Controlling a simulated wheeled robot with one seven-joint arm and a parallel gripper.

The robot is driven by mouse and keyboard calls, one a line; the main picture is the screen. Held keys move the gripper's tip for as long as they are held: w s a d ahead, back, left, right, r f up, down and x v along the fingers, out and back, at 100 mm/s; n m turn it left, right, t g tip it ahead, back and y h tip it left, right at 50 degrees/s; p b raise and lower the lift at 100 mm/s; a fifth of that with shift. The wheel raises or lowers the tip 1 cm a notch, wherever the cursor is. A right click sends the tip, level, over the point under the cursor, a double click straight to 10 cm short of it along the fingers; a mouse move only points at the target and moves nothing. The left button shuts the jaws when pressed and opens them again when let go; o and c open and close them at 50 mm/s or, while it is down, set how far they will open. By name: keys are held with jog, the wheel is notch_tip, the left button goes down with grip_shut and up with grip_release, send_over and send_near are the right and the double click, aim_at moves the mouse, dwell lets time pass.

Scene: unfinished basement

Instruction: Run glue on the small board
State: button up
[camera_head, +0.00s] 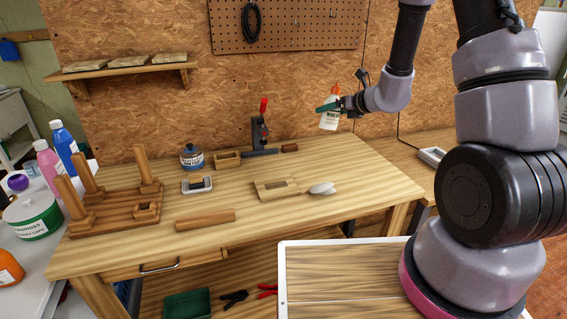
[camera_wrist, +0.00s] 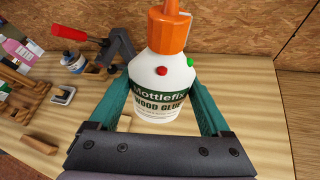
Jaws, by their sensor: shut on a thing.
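My gripper (camera_head: 333,106) is shut on a white wood glue bottle (camera_head: 329,121) with an orange cap. It holds the bottle roughly upright in the air above the back right of the workbench. In the wrist view the teal fingers sit on both sides of the bottle (camera_wrist: 165,72), with the nozzle end up. A small plain wooden board (camera_head: 205,220) lies flat near the bench's front edge, well to the left of my gripper; it also shows in the wrist view (camera_wrist: 40,143). Another wooden piece with a slot (camera_head: 275,188) lies mid-bench.
The workbench (camera_head: 330,222) has free room at front right. A clamp with a red handle (camera_head: 259,135), a blue-labelled jar (camera_head: 192,157) and a wooden post rack (camera_head: 115,205) stand around the back and left. A whitish rounded object (camera_head: 321,188) lies beside the slotted piece.

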jog(key=s+a+f+m+g+y, duration=0.4)
jog(key=s+a+m+g, duration=0.1)
jog(key=s+a+g, duration=0.3)
jog(key=s+a+f+m+g+y, duration=0.4)
jog(key=s+a+f+g+y, duration=0.1)
jog(key=s+a+g, duration=0.3)
jog(key=shift+s+a+m, duration=0.4)
jog(key=shift+s+a, duration=0.1)
jog(key=shift+a, duration=0.05)
jog(key=shift+d+f, duration=0.1)
jog(key=shift+f, duration=0.1)
jog(key=shift+f, duration=2.4)
jog(key=shift+x, duration=2.05)
jog(key=shift+w+a+r, duration=0.1)
jog(key=shift+a+r, duration=0.05)
jog(key=shift+a, duration=0.05)
jog(key=shift+r, duration=0.15)
